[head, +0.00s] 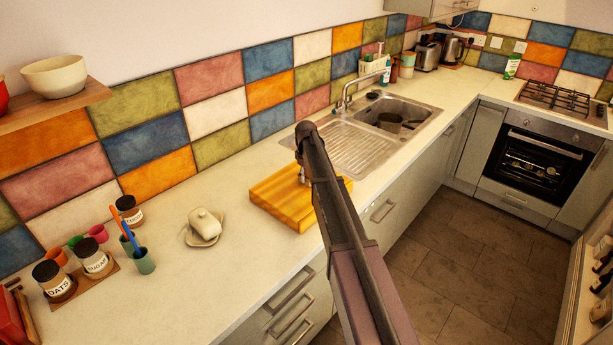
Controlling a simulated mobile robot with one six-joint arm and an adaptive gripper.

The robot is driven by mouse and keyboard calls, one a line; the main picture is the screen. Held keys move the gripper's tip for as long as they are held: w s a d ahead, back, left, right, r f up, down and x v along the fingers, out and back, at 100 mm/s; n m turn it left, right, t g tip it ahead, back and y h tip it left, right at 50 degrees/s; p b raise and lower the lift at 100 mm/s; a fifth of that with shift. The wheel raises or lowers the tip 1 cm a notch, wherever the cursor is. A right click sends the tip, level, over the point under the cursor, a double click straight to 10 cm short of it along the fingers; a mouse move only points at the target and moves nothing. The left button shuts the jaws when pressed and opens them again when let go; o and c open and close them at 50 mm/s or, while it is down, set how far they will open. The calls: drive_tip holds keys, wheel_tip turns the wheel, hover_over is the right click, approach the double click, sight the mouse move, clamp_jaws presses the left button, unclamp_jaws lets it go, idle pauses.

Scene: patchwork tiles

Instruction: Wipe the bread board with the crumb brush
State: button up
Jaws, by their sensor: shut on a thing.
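The bread board (276,203) is a thick block of striped yellow-orange wood. It lies on the counter left of the sink, and my arm crosses in front of its right part. My gripper (302,175) is at the far end of the arm, over the back part of the board, and is mostly hidden by the arm. It is shut on the crumb brush, of which almost nothing can be made out. I cannot tell whether the brush touches the board.
A butter dish (204,225) stands left of the board. Further left are a green cup (144,262) with utensils, and jars (94,260). The sink (366,140) and tap (345,97) are behind and right. The counter front of the dish is clear.

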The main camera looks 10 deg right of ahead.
sight(291, 193)
drive_tip(key=shift+s+a, duration=0.1)
drive_tip(key=shift+a, duration=0.05)
drive_tip(key=shift+s+a+r, duration=0.1)
drive_tip(key=shift+s+a, duration=0.45)
drive_tip(key=shift+a, duration=0.2)
drive_tip(key=shift+s+a, duration=0.5)
drive_tip(key=shift+a, duration=0.25)
drive_tip(key=shift+s+a, duration=0.1)
drive_tip(key=shift+s+a, duration=0.55)
drive_tip(key=shift+a, duration=0.2)
drive_tip(key=shift+s+a, duration=0.55)
drive_tip(key=shift+a, duration=0.2)
drive_tip(key=shift+r+p, duration=2.9)
drive_tip(key=shift+p, duration=0.15)
drive_tip(key=shift+r+p, duration=1.5)
drive_tip(key=shift+r, duration=0.05)
